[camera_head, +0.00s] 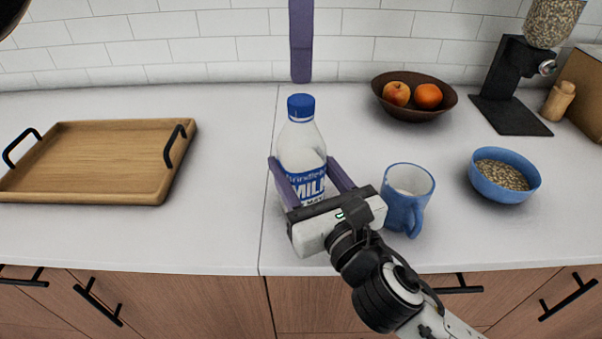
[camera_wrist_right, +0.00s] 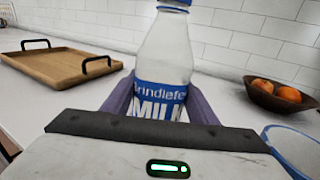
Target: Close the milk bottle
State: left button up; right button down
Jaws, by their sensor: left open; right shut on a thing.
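The milk bottle (camera_head: 302,140) stands upright on the counter, clear with a blue and white label. Its blue cap (camera_head: 301,107) sits on the neck; I cannot tell how tight it is. My right gripper (camera_head: 298,164) comes from the lower right and is shut on the bottle's body, one purple finger on each side. The right wrist view shows the bottle (camera_wrist_right: 170,60) between the fingers, its cap (camera_wrist_right: 176,3) cut by the top edge. One purple finger of my left gripper (camera_head: 301,78) hangs above and behind the cap, apart from it; the rest is out of view.
A blue mug (camera_head: 405,205) stands close right of my right gripper. A blue bowl of grain (camera_head: 505,175), a brown fruit bowl (camera_head: 415,105) and a black grinder (camera_head: 510,85) are further right. A wooden tray (camera_head: 95,165) lies left. Counter between tray and bottle is clear.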

aim_at(301, 99)
pick_arm(q)
notch_tip(301, 99, down, 6)
jog(key=shift+r, duration=0.1)
dwell(0.4)
